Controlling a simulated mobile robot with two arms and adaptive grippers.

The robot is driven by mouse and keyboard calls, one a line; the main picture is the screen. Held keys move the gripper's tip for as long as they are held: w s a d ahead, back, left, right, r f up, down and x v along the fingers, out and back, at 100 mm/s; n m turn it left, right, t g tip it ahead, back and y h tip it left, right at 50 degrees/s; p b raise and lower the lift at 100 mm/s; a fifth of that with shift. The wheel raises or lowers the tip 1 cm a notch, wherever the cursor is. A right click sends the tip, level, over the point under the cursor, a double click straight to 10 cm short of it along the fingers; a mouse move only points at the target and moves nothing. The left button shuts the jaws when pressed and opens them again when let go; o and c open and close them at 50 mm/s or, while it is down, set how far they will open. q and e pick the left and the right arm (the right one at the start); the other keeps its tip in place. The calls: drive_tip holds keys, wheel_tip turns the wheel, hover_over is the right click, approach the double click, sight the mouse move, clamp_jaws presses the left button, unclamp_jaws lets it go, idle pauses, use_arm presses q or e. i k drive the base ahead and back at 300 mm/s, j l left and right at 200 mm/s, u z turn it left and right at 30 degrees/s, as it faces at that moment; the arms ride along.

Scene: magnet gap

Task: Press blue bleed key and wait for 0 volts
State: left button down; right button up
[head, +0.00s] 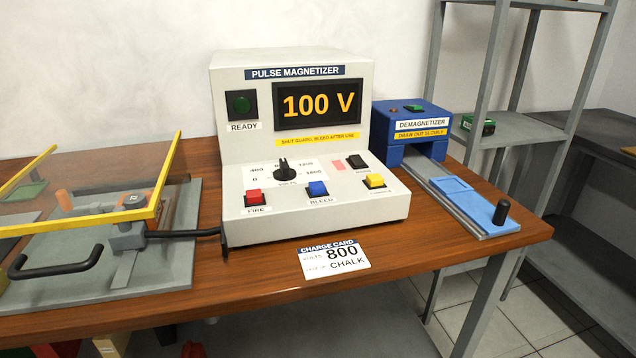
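The pulse magnetizer (235,110) is a light grey console on the wooden bench. Its display (318,105) reads 100 V in orange. The blue bleed key (318,188) is on the sloped front panel, between the red fire key (253,197) and a yellow key (375,181). Nothing touches or covers the blue key. I cannot tell from this view whether it is pressed in. The READY lamp (242,104) is dark green and looks unlit. Neither of my grippers is in view.
A yellow-framed clear guard (85,226) with a black handle (57,268) stands at the left. A charge card (333,258) reading 800 and CHALK lies in front. A blue demagnetizer (412,112) with a sliding tray (455,190) is at the right.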

sight(318, 188)
drive_tip(key=i+l+u, duration=0.15)
drive_tip(key=l+u, duration=0.2)
drive_tip(key=l, duration=1.1)
drive_tip(key=l+u, duration=0.3)
drive_tip(key=l, duration=1.1)
drive_tip(key=k, duration=0.05)
